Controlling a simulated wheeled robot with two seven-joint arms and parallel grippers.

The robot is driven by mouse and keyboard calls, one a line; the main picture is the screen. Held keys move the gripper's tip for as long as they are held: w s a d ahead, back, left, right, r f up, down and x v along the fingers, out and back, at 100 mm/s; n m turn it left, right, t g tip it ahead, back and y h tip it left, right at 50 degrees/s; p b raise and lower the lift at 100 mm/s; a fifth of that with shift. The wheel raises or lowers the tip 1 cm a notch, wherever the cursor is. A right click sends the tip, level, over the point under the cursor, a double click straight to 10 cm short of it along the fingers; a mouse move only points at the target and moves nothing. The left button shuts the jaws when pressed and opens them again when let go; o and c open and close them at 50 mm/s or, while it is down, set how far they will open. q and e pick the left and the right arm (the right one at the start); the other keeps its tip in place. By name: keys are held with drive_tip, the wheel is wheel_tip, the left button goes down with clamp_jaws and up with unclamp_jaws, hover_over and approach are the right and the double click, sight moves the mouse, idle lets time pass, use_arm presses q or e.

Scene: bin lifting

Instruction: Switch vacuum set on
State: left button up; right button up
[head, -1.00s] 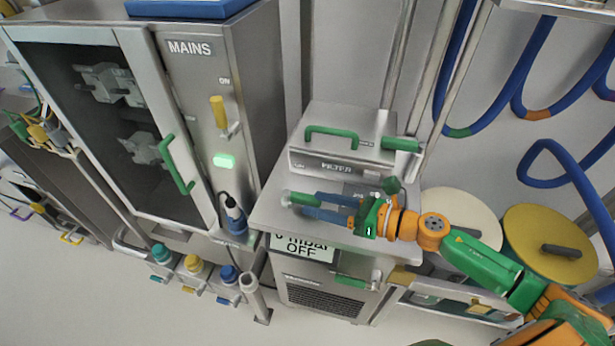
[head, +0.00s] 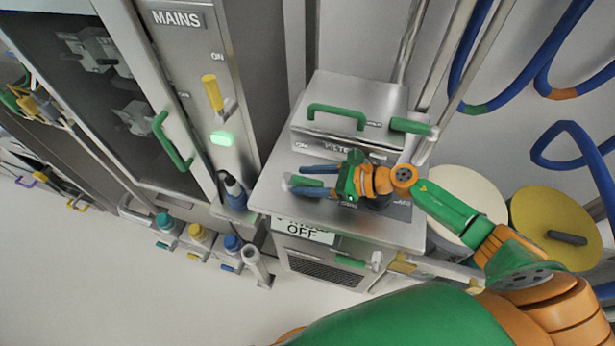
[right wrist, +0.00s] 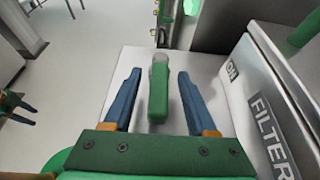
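The vacuum set is a steel cabinet (head: 405,232) with a display (head: 303,231) reading OFF; its upper line is partly hidden. A green lever (right wrist: 158,95) with a grey end lies over the cabinet top, in front of the FILTER box (head: 345,137). The lever also shows in the head view (head: 312,182). My right gripper (head: 296,180) is open, with one blue finger on each side of the lever. In the right wrist view (right wrist: 160,72) gaps show between both fingers and the lever. My left gripper (right wrist: 24,112) shows small at the left edge there, fingers apart.
The MAINS cabinet (head: 185,60) stands to the left, its yellow handle (head: 212,92) up by ON and a green lamp (head: 221,138) lit. Blue hoses (head: 480,55) hang at right. A yellow disc (head: 550,225) and a cream disc (head: 468,195) stand near my right arm.

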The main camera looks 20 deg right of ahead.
drive_tip(key=shift+s+r, duration=0.1)
drive_tip(key=c, duration=0.4)
clamp_jaws()
idle(0.7)
